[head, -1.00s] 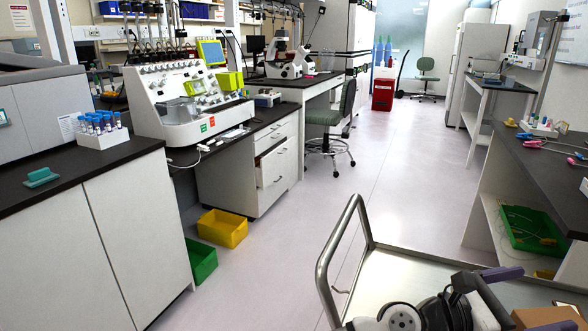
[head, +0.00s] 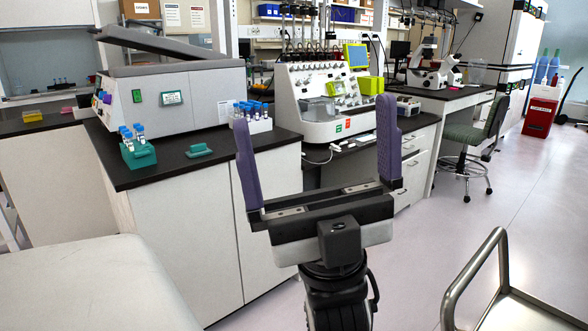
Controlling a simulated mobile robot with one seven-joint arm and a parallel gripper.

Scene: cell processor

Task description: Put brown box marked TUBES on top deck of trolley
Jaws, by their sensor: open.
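My gripper (head: 316,112) stands upright in the middle of the view, its two purple fingers wide apart with nothing between them. Behind it are the lab bench and instruments. The trolley (head: 486,268) shows only in part at the lower right, as a bent metal rail and a corner of its pale deck. The rest of the trolley is outside the frame. I cannot make out a box marked TUBES. Brown boxes (head: 140,8) are on a high shelf at the top, but I cannot read TUBES on them.
A dark-topped bench (head: 170,168) holds a teal tube rack (head: 137,153), a white tube rack (head: 252,122) and a large grey machine (head: 180,92). A green chair (head: 468,135) stands at the right. The floor between bench and trolley is clear. An unidentified pale surface fills the lower left.

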